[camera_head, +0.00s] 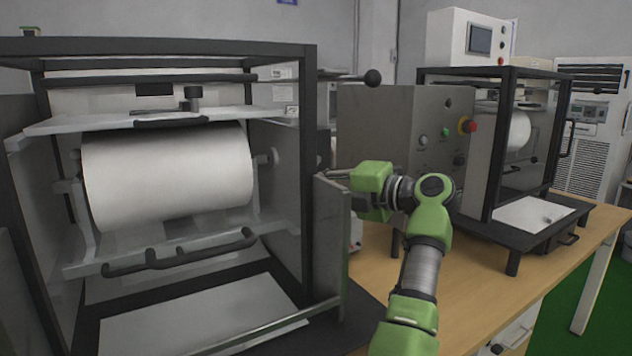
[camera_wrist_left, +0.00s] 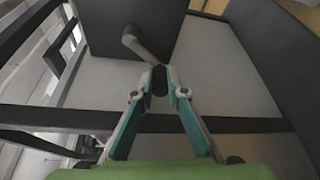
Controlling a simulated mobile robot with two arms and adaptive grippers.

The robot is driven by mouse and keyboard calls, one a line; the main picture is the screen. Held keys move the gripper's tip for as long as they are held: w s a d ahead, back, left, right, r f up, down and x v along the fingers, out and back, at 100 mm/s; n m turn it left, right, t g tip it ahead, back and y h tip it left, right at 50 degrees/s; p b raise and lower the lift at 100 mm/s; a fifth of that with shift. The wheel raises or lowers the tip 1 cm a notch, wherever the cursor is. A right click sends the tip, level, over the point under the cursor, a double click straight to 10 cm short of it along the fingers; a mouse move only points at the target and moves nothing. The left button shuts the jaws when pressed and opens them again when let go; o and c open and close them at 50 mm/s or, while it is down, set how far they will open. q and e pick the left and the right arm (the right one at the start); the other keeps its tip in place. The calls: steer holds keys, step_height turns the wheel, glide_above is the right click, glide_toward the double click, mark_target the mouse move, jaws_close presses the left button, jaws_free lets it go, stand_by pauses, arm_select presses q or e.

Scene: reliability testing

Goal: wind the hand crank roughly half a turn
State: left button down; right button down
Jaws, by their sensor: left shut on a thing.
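The hand crank (camera_wrist_left: 142,48) shows in the left wrist view as a short grey arm in front of a dark panel, with a dark grip (camera_wrist_left: 160,80) at its near end. My left gripper (camera_wrist_left: 160,84) is closed around this grip, one fingertip on each side. In the head view my left gripper (camera_head: 334,174) points left at the right side of the large roller machine (camera_head: 310,130). The crank cannot be made out there, beside the machine's frame and side panel. My right gripper is not in view.
A white roll (camera_head: 168,175) sits inside the machine's dark frame. A grey control box (camera_head: 395,125) with buttons and a second machine (camera_head: 510,150) stand behind my arm on the wooden table (camera_head: 450,300).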

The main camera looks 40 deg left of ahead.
arm_select(q)
steer(key=c, duration=2)
jaws_free()
steer(key=shift+r, duration=0.15)
step_height(320, 180, up, 8)
steer(key=shift+r, duration=0.2)
steer(key=shift+w+r, duration=0.1)
steer(key=shift+r, duration=0.65)
steer(key=shift+d, duration=0.1)
